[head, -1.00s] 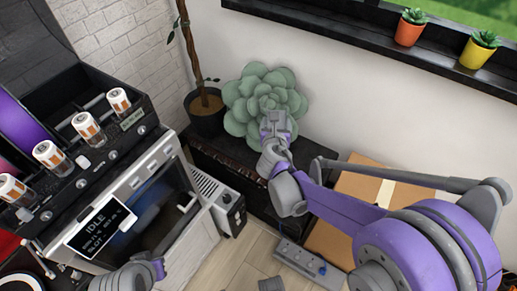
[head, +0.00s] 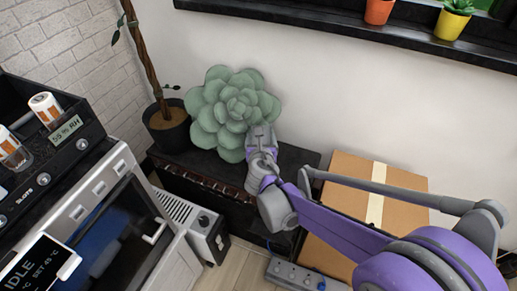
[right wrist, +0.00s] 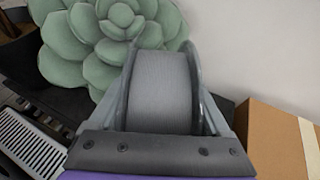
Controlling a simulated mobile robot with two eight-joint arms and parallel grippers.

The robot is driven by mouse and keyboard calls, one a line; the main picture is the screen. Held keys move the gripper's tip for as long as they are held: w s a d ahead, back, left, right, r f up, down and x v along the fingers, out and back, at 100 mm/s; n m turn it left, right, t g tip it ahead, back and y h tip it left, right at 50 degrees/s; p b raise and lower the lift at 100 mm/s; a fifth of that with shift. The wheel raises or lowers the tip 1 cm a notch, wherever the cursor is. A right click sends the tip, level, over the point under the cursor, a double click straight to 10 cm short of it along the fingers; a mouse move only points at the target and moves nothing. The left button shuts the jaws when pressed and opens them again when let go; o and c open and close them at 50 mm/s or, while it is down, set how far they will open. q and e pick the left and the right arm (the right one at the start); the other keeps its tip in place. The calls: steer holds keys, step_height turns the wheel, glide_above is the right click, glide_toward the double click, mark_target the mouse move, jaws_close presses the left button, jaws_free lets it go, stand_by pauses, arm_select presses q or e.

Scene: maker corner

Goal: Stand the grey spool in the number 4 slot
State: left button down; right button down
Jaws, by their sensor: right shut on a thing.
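My right gripper (head: 262,137) reaches out in front of the green succulent-shaped plant in the head view. In the right wrist view, the right gripper (right wrist: 164,62) is shut on the grey spool (right wrist: 164,92), with a finger along each side of it. In the head view I cannot make out the spool apart from the grey gripper. A black box marked SLOTS (head: 42,181) stands on the oven-like machine at the left. Its inside is mostly out of frame, and no number 4 is readable. My left gripper is out of view.
The big green plant (head: 234,107) sits on a black chest (head: 199,187) against the wall. A potted trunk (head: 166,125) stands at its left. A cardboard box (head: 405,194) is at the right. The machine (head: 152,240) shows IDLE. A power strip lies on the floor.

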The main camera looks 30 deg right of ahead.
steer(key=shift+f+b, duration=0.65)
steer(key=shift+f, duration=1.25)
